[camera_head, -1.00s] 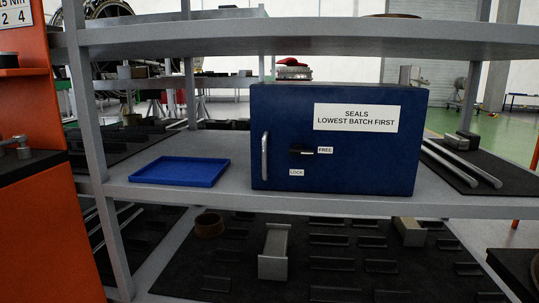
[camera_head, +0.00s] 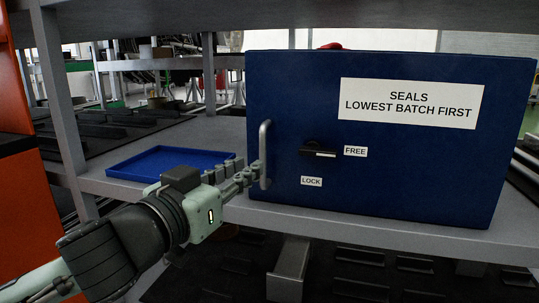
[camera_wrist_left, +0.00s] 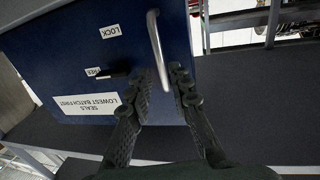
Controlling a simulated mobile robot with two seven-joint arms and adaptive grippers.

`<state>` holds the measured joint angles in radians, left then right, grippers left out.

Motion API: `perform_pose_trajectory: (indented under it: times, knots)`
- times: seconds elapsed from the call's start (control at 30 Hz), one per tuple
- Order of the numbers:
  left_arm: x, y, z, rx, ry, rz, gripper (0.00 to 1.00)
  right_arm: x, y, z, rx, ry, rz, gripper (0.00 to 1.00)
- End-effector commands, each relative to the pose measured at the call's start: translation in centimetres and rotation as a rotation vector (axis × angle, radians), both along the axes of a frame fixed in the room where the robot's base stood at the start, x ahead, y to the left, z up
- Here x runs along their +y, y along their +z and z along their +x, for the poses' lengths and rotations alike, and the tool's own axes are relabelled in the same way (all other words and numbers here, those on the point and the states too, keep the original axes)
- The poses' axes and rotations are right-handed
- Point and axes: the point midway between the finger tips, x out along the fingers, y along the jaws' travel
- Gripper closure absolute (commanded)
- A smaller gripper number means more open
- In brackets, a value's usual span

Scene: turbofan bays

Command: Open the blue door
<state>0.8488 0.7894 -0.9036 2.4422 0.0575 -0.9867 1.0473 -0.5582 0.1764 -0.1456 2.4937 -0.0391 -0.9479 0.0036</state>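The blue door (camera_head: 400,165) is the front of a blue cabinet on the grey shelf, and it looks closed. Its upright silver bar handle (camera_head: 264,155) is at the door's left edge. A black latch lever (camera_head: 318,151) points toward the FREE label. My left gripper (camera_head: 252,170) is at the handle. In the left wrist view, the gripper (camera_wrist_left: 163,80) has its fingers apart, with the handle (camera_wrist_left: 156,45) running between them. I cannot tell whether either finger touches it. My right gripper is not in view.
A blue tray (camera_head: 135,163) lies on the shelf (camera_head: 350,228) left of the cabinet, behind my left arm. A grey shelf post (camera_head: 58,100) stands at the left. Another shelf board is close above the cabinet. An orange unit (camera_head: 18,200) is at the far left.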

Motion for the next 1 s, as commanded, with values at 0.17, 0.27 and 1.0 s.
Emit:
perform_pose_trajectory:
  times: [0.17,0.27,1.0]
  knots:
    - [-1.3,0.2,2.4,-0.002,0.002,0.000,0.80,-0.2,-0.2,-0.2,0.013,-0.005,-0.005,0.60]
    - [-2.1,0.1,3.9,-0.003,0.002,0.001,0.80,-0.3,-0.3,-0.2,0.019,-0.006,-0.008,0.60]
    - [-3.4,0.0,6.3,0.000,0.003,0.001,1.00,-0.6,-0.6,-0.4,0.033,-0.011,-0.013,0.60]
